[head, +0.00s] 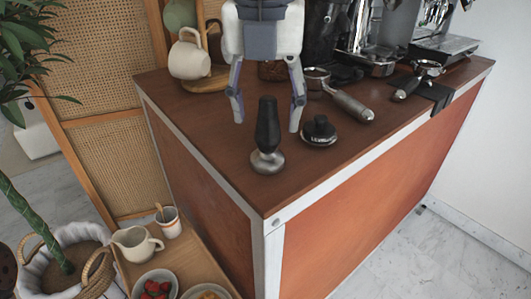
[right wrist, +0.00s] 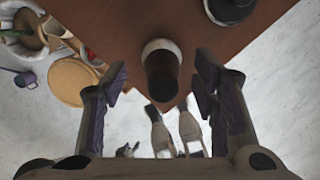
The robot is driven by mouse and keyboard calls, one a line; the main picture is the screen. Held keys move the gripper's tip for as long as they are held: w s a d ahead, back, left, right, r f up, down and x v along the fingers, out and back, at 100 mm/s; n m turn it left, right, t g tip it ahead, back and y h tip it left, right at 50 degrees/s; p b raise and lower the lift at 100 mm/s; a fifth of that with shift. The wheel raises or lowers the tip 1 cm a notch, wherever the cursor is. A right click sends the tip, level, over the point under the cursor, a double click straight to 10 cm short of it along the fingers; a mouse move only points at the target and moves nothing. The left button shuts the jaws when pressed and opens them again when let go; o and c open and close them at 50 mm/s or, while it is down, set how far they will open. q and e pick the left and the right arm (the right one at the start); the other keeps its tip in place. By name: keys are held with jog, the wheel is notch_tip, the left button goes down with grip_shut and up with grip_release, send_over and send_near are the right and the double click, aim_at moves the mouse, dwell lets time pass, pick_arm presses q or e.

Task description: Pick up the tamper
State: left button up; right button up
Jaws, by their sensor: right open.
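The tamper (head: 267,140), with a black handle and a round steel base, stands upright near the front corner of the brown cart top. My right gripper (head: 267,118) is open, pointing down, with one finger on each side of the handle in the head view. In the right wrist view the tamper (right wrist: 162,72) shows end-on between the spread fingers (right wrist: 160,84). I see no clear contact; how deep the handle sits between the fingers is hard to tell. My left gripper is not in the head view.
A black puck-shaped tool (head: 319,131) stands close to the right of the tamper. Portafilters (head: 352,106) lie further right, before the espresso machine. Cups (head: 188,62) hang on a wooden stand at back left. The cart's front edge is near.

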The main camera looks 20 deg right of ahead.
aim_at(268, 126)
jog(key=f, duration=0.3)
jog(key=shift+w+d+f, duration=0.15)
jog(key=shift+d+f, duration=0.1)
jog(key=shift+f, duration=0.1)
jog(key=shift+r, duration=0.1)
grip_shut()
